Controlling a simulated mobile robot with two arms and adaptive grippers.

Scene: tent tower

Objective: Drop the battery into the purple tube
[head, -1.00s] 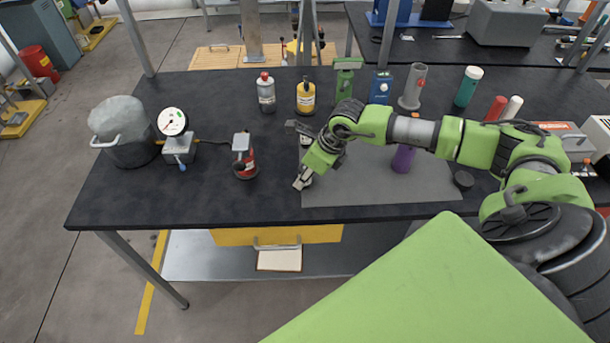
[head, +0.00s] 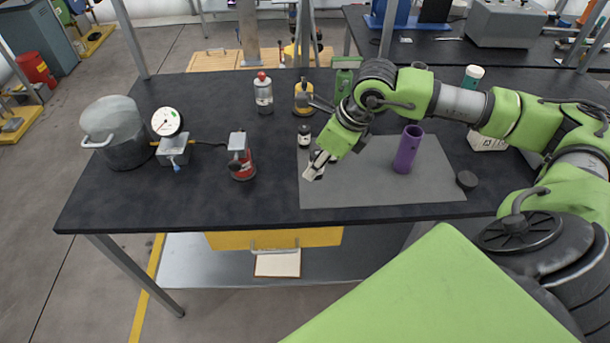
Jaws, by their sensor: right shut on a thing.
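The purple tube (head: 407,151) stands upright on the grey mat, its open top facing up. My right gripper (head: 315,167) is to the left of the tube, above the left part of the mat and apart from the tube. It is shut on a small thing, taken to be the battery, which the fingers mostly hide. My left gripper is not in view.
A small dark jar (head: 304,135) stands at the left of the grey mat (head: 370,195). A black round cap (head: 466,180) lies near the mat's right edge. A red can (head: 242,164), dial gauge (head: 168,125) and pot (head: 122,145) stand left.

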